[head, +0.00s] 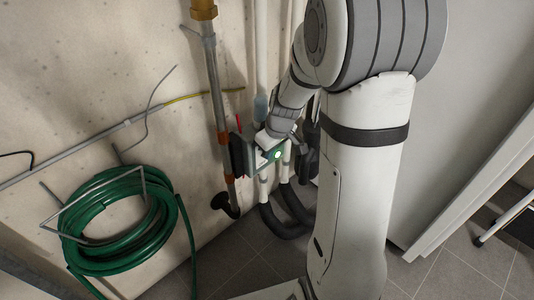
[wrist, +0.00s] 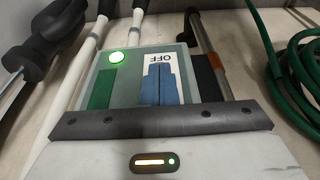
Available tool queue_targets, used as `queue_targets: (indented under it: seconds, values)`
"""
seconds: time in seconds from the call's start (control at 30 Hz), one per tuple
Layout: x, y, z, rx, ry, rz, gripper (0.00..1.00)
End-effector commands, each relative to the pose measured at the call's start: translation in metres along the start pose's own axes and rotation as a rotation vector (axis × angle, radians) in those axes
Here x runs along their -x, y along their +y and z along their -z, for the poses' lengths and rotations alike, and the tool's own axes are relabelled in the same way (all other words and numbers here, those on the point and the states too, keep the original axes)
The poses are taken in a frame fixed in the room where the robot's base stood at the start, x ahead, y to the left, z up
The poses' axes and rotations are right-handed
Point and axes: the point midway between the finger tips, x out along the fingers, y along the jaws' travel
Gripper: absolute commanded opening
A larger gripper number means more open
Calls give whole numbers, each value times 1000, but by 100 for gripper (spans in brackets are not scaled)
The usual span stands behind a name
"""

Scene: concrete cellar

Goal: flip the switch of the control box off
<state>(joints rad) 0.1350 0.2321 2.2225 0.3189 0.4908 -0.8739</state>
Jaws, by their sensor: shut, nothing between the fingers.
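The control box (head: 266,158) is a pale box on the wall pipes, with a lit green lamp (head: 278,154). In the wrist view its grey-green face (wrist: 132,62) shows the lit lamp (wrist: 116,57), a green patch (wrist: 98,88) and a white OFF label (wrist: 158,58) that reads upside down. My gripper (wrist: 160,68) is shut and empty, its two blue fingers together over the white label area. I cannot make out the switch; the fingers hide part of the face. I cannot tell whether the fingertips touch it. My arm hides part of the box in the head view.
A pipe (head: 214,95) with orange bands runs down the wall left of the box. Thick black hoses (head: 272,220) lie below it. A coiled green hose (head: 105,215) hangs at the left. Tiled floor (head: 245,262) is open below. A white panel (head: 470,190) stands right.

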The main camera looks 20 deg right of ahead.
Motion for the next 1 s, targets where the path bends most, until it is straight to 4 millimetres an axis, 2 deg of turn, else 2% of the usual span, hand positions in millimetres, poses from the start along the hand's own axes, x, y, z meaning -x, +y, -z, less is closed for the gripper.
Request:
queue_targets:
  seconds: [0.57, 1.0]
  values:
    - [-19, 5, -24, -14, -2, -4, 0]
    - [-8, 6, -21, -16, -1, -5, 0]
